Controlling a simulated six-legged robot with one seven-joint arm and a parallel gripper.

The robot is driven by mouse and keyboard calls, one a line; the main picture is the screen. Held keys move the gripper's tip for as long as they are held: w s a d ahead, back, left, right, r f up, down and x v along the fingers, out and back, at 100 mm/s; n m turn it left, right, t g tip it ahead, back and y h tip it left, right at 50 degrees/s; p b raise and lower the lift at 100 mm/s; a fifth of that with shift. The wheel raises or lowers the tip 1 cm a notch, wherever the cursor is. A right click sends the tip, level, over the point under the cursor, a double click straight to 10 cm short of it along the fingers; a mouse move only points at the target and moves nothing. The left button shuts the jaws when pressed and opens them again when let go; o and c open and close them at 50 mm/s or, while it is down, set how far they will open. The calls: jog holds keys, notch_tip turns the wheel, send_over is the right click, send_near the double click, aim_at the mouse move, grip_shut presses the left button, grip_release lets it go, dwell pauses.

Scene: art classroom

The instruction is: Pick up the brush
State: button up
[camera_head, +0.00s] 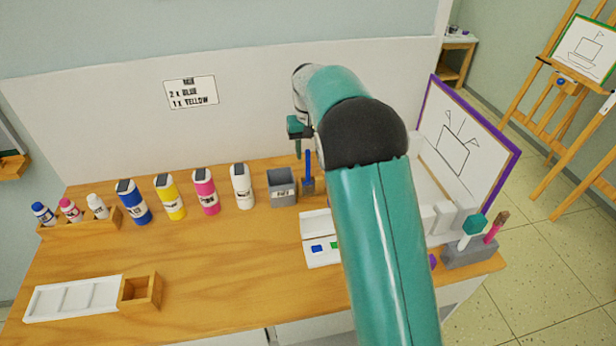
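A brush with a pink handle and brown tip (496,226) stands upright, slightly tilted, in a grey holder block (472,254) at the table's right end. A teal-topped white tool (472,229) stands beside it in the same block. My gripper (299,136) is at the back of the table, above a blue upright handle (308,164) and far left of the pink brush. My arm hides part of it, so I cannot tell whether it is open or shut.
Paint bottles stand in a row, including a yellow one (170,198). A grey cup (281,187) stands right of them. A white palette (75,298) lies front left. A purple-framed board (462,135) stands at right. The table's middle left is clear.

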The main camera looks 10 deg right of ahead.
aim_at(308, 164)
jog(key=shift+a+f, duration=0.1)
jog(key=shift+f, duration=2.7)
jog(key=shift+w, duration=0.1)
grip_shut()
